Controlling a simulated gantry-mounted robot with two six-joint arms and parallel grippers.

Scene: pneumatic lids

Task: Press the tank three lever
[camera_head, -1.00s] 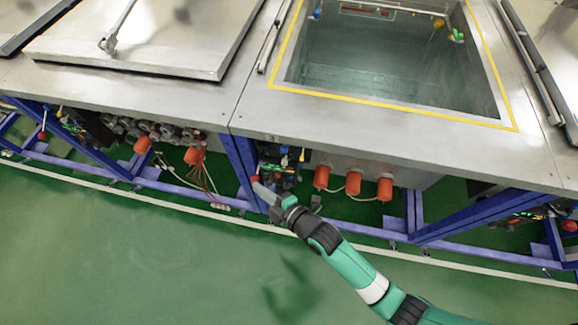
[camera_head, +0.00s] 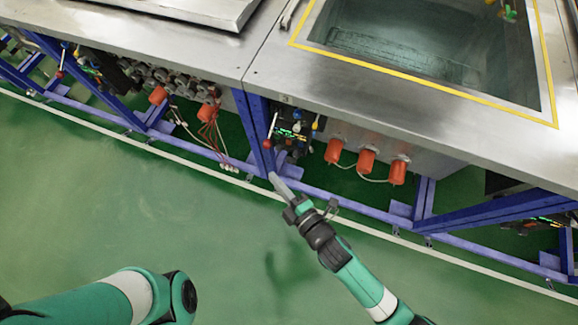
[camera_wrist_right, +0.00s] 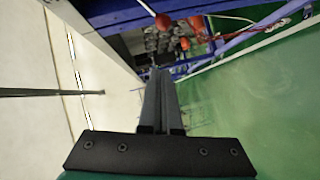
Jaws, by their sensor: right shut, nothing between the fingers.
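A lever with a red ball knob (camera_head: 268,144) and a pale rod hangs at the frame post below the open tank (camera_head: 430,48).
A valve block with small lights (camera_head: 291,135) sits right of the lever. Orange cylinders (camera_head: 367,161) stand farther right. A blue frame rail (camera_head: 340,203) runs low along the front. The green floor (camera_head: 120,220) before it is clear.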

